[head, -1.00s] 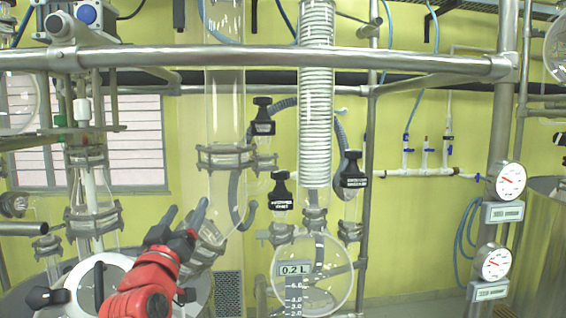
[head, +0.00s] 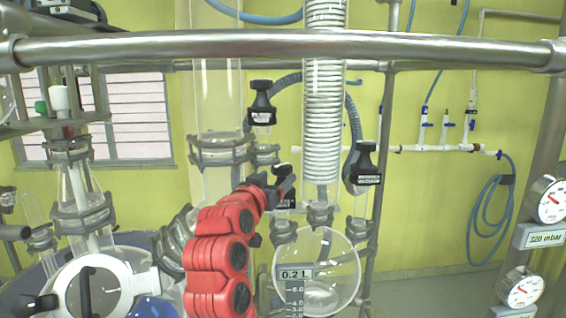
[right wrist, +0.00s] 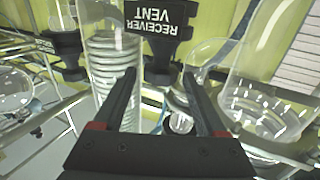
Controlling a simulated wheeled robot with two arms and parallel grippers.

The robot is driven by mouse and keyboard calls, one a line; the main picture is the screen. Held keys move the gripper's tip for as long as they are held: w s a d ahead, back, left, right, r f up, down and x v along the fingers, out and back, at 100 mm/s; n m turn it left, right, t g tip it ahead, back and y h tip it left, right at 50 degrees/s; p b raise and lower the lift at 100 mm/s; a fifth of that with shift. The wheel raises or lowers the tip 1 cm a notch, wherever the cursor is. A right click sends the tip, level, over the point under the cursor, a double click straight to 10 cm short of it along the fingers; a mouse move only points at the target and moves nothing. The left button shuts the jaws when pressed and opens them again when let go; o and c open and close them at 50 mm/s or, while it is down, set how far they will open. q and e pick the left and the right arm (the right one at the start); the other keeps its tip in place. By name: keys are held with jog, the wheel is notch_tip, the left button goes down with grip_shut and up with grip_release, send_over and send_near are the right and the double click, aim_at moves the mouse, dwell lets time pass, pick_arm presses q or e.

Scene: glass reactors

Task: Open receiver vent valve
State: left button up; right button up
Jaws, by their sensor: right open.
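The receiver vent valve (right wrist: 158,32) is a black knob whose white label reads upside down in the right wrist view. In the head view the valve (head: 287,204) is mostly hidden behind my right gripper. My right gripper (head: 278,178) reaches up to it on a red arm. In the right wrist view the open fingers (right wrist: 160,74) point at the knob, which lies ahead of the tips and roughly between them. I cannot tell whether they touch it. My left gripper is not in view.
Similar black valves stand behind left (head: 262,103) and to the right (head: 364,165). A glass coil condenser (head: 323,110) rises beside the vent valve, above a round receiver flask (head: 330,265). A metal rail (head: 300,45) crosses above. Glass columns crowd the left.

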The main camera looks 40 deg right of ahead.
aim_at(278, 174)
jog(key=x, duration=0.1)
jog(key=p+x, duration=0.1)
jog(key=x, duration=0.1)
jog(key=shift+w+d+r+p, duration=0.25)
jog(key=shift+w+r+p, duration=0.05)
jog(key=shift+r+p, duration=0.05)
jog(key=shift+w+d+f, duration=0.2)
jog(key=shift+w+d, duration=0.2)
jog(key=shift+d, duration=0.25)
jog(key=shift+a, duration=0.15)
